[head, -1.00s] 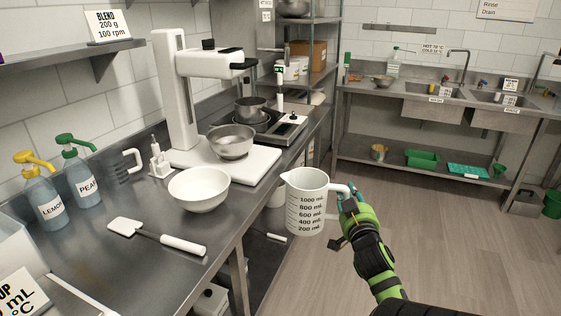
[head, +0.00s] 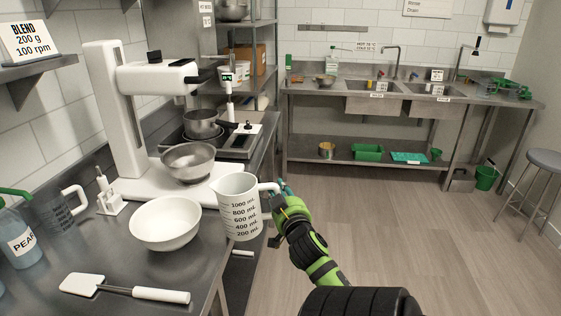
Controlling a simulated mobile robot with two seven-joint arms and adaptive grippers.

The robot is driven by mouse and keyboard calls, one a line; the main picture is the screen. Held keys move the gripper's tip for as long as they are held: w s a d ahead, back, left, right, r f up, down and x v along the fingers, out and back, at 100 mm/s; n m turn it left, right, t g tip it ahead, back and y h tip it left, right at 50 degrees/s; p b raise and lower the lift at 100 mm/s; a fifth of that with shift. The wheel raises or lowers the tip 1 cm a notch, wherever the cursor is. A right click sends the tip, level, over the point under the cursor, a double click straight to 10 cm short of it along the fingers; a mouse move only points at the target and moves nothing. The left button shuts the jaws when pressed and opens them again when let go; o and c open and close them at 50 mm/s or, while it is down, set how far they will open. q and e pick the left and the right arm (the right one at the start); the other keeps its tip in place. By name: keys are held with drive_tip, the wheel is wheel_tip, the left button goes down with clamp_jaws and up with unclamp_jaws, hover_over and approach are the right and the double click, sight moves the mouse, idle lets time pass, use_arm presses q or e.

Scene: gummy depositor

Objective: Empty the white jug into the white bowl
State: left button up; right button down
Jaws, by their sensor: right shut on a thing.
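The white jug (head: 238,208), marked in mL, is upright in the air just past the counter's front edge. My right gripper (head: 277,203) is shut on its handle from the right side. The jug's spout points left, towards the white bowl (head: 165,224). The bowl stands on the steel counter just left of the jug, and its visible inside looks empty. The jug's contents cannot be made out. My left gripper is not in view.
A white stand mixer (head: 122,130) with a steel bowl (head: 188,162) stands behind the white bowl. A white spatula (head: 125,288) lies in front. A clear jug (head: 58,212) and a pump bottle (head: 20,240) stand at left. The floor to the right is open.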

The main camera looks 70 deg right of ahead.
drive_tip(key=shift+w+a+r+n+p, duration=0.1)
drive_tip(key=shift+w+r+n+p, duration=0.1)
drive_tip(key=shift+r, duration=0.2)
drive_tip(key=shift+w+a+r+n+p, duration=0.1)
drive_tip(key=shift+w+r+n+p, duration=0.1)
drive_tip(key=shift+r, duration=0.2)
drive_tip(key=shift+w+a+r+p, duration=0.1)
drive_tip(key=shift+w+r+p, duration=0.1)
drive_tip(key=shift+r+p, duration=0.1)
drive_tip(key=shift+w+a+r+n+p, duration=0.25)
drive_tip(key=shift+w+r+n+p, duration=0.25)
drive_tip(key=shift+r+n, duration=0.15)
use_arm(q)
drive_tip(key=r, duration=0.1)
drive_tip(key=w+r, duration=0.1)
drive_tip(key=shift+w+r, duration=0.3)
use_arm(e)
drive_tip(key=shift+f, duration=0.2)
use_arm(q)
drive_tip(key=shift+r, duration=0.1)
use_arm(e)
drive_tip(key=shift+r, duration=0.1)
